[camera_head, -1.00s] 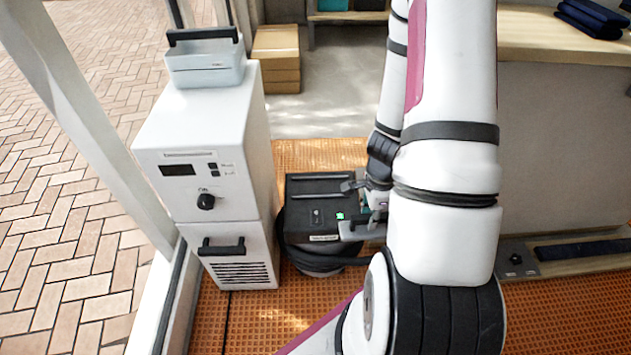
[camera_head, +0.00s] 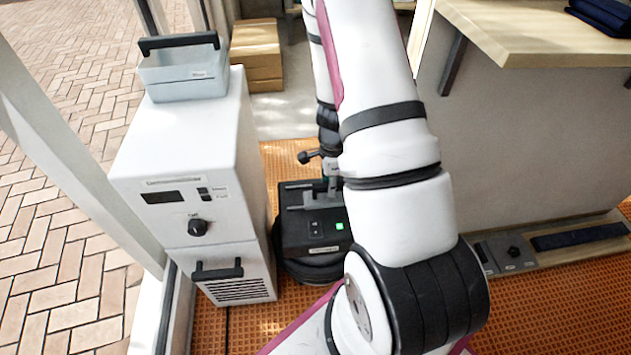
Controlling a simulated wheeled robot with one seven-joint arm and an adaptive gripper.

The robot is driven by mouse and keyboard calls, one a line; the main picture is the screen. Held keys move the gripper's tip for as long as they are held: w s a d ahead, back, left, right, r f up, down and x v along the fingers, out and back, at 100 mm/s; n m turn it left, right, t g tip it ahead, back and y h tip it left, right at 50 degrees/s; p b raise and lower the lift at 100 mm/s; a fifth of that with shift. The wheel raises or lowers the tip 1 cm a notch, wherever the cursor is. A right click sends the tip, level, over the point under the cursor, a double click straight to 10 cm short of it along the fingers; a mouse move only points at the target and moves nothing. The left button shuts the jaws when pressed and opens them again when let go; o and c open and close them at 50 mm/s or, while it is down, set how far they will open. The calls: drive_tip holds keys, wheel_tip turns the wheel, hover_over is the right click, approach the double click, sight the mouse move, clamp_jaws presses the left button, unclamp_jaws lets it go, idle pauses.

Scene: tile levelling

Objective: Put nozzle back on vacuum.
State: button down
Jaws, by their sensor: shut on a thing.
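The vacuum (camera_head: 296,238), a black boxy unit with a small green light and a round lower part, stands on the orange floor, right of the white cabinet. My gripper (camera_head: 325,193) is over the vacuum's top, partly hidden behind my own arm. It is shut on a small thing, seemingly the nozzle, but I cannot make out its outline. Grey parts lie low over the top of the vacuum; I cannot tell whether they touch it. A short dark knob-like piece sticks out left of my wrist; I cannot tell what it belongs to.
The white cabinet (camera_head: 192,180) with a dial stands close on the left, a light blue box (camera_head: 185,75) on top. Cardboard boxes (camera_head: 256,55) stand behind.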

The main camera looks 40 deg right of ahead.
drive_tip(key=shift+w+f+b, duration=0.45)
drive_tip(key=shift+w+f, duration=0.25)
drive_tip(key=shift+w, duration=0.35)
drive_tip(key=shift+w+f+b, duration=0.4)
drive_tip(key=shift+w+f, duration=0.25)
drive_tip(key=shift+w, duration=0.45)
drive_tip(key=shift+w+f+b, duration=0.45)
drive_tip(key=shift+w+f, duration=0.25)
drive_tip(key=shift+w, duration=0.35)
drive_tip(key=shift+f, duration=0.1)
drive_tip(key=c, duration=1.5)
unclamp_jaws()
